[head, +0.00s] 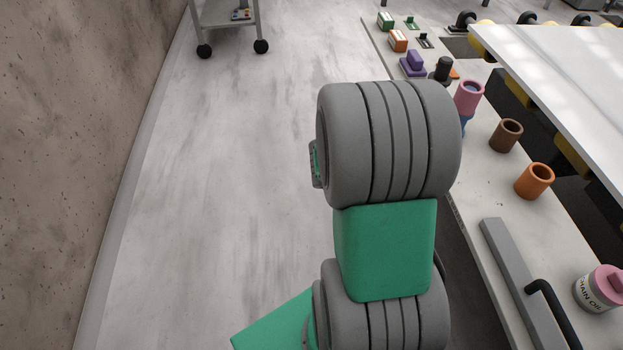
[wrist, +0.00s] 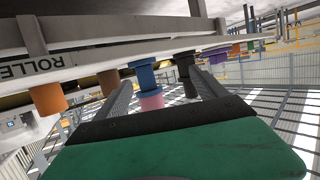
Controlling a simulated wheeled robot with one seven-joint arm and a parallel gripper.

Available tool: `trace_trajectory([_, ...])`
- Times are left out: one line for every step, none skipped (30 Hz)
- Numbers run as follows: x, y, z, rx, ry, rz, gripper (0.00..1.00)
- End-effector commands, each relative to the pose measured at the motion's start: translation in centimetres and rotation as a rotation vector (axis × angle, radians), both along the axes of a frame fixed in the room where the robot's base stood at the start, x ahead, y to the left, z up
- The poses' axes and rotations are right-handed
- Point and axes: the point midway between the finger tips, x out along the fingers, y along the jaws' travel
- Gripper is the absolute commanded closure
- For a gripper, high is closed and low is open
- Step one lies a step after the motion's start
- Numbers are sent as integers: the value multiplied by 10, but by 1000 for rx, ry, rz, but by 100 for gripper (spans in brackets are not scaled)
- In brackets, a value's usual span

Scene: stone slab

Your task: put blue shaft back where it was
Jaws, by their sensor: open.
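In the wrist view the blue shaft (wrist: 145,76) and the pink sleeve (wrist: 150,100) appear upside down, between and beyond the fingers. My gripper (wrist: 158,78) is open, with its two grey fingers spread and nothing held. I cannot tell how far the fingertips are from the shaft. My arm hides the gripper in the head view.
A brown ring (head: 506,135), an orange ring (head: 534,181) and a chain oil can (head: 600,289) stand on the slab (head: 495,190). A black knob part (head: 442,69) and a purple block (head: 413,63) are behind. A white raised panel (head: 570,75) borders the right.

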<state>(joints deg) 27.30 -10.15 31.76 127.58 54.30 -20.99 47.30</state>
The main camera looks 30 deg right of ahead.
Motion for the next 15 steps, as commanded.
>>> trace_trajectory([30, 37, -9, 137, 30, 74, 19])
trace_trajectory([47, 66, -19, 235, 76, 140, 19])
trace_trajectory([65, 110, -30, 355, 151, 243, 19])
trace_trajectory([75, 144, -36, 435, 212, 331, 19])
trace_trajectory([81, 179, -40, 503, 278, 424, 19])
trace_trajectory([85, 225, -41, 579, 369, 557, 19])
trace_trajectory([85, 257, -41, 623, 438, 658, 19])
trace_trajectory([81, 288, -40, 659, 510, 758, 19])
trace_trajectory([72, 323, -36, 692, 600, 882, 19])
trace_trajectory([65, 345, -33, 707, 662, 969, 19])
trace_trajectory([56, 364, -31, 717, 719, 1043, 19])
trace_trajectory([46, 383, -28, 724, 783, 1126, 19])
trace_trajectory([39, 393, -25, 725, 823, 1175, 19])
trace_trajectory([34, 400, -24, 726, 851, 1212, 19])
trace_trajectory([29, 406, -23, 727, 878, 1242, 19])
